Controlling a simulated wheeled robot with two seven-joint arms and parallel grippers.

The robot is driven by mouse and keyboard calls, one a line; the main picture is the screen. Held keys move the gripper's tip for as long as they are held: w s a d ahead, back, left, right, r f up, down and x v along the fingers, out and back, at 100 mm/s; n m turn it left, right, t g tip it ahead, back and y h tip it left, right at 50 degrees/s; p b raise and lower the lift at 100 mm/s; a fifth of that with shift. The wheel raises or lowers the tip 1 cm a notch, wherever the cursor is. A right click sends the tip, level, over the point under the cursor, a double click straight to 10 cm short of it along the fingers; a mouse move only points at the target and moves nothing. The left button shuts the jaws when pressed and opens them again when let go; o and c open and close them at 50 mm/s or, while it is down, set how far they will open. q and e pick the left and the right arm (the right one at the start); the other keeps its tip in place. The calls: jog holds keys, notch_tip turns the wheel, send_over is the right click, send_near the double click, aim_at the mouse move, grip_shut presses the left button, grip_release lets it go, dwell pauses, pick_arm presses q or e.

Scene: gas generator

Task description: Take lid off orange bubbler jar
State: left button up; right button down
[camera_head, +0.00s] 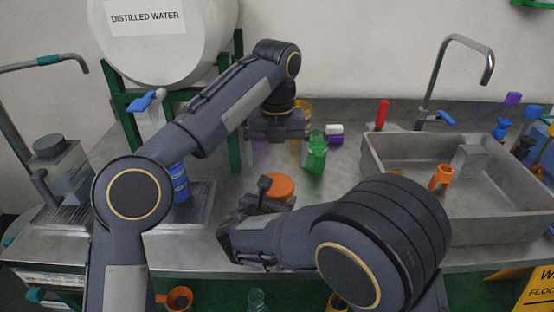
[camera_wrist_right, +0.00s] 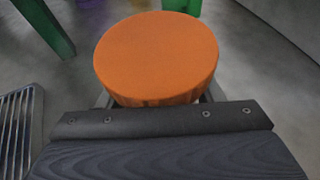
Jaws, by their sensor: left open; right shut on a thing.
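The orange lid (camera_head: 280,187) of the bubbler jar shows on the bench near the front middle. In the right wrist view the round lid (camera_wrist_right: 157,55) is seen from above and fills the upper middle. The jar body below it is hidden. My right gripper (camera_head: 267,192) comes in from the lower right and is shut on the jar, with its fingers at the lid's sides, partly under the rim. I cannot tell whether they press on the lid or the body. My left gripper (camera_head: 276,137) is open, pointing down over the bench behind the lid.
A green bottle (camera_head: 315,155) and a white-and-purple item (camera_head: 334,134) stand close to my left gripper. A metal sink (camera_head: 480,222) with an orange piece (camera_head: 441,178) takes up the right. A blue bottle (camera_head: 180,183) stands left, on a ribbed drain plate (camera_head: 203,205).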

aim_at(276, 184)
pick_arm(q)
notch_tip(276, 184, down, 7)
jog(key=shift+f, duration=0.15)
dwell(0.4)
jog(key=c, duration=1.1)
jog(key=n, duration=0.3)
jog(key=o, duration=1.1)
